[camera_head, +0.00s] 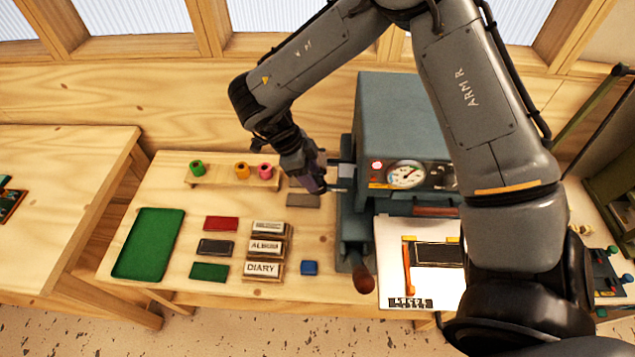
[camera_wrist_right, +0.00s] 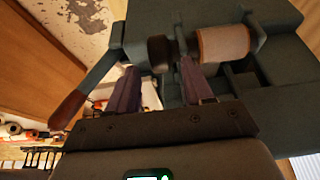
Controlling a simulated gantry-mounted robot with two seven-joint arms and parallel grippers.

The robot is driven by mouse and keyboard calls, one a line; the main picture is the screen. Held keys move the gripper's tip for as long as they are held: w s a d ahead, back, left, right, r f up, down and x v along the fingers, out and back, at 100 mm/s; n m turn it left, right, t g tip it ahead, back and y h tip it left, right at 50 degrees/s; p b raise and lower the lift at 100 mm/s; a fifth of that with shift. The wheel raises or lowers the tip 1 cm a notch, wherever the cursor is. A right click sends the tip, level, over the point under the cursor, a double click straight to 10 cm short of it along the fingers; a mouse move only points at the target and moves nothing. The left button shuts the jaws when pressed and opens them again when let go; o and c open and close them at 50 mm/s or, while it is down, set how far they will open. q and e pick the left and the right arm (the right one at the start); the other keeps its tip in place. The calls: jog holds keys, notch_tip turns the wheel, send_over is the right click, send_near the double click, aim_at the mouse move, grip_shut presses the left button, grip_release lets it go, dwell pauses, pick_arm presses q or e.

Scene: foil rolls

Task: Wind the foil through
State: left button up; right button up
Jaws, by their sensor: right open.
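The foil machine (camera_head: 400,110) is a grey-green box with a round gauge (camera_head: 405,174) and a red light. My right gripper (camera_head: 322,180) is at its left side. In the right wrist view, the two open fingers (camera_wrist_right: 158,85) are on either side of a dark round knob (camera_wrist_right: 158,52), and whether they touch it is unclear. Beside the knob, a pale tan roll (camera_wrist_right: 222,45) is mounted on the machine. In the head view, the gripper and arm largely hide this area. My left gripper is not in view.
Green, orange and pink foil rolls (camera_head: 241,170) stand on a wooden rack (camera_head: 220,180). A brown-handled lever (camera_head: 363,278) sticks out at the machine's front. A green tray (camera_head: 148,244), coloured blocks and a label stack (camera_head: 265,246) lie on the left. My right arm covers the right side.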

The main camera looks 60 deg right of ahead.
jog(key=shift+x, duration=2.25)
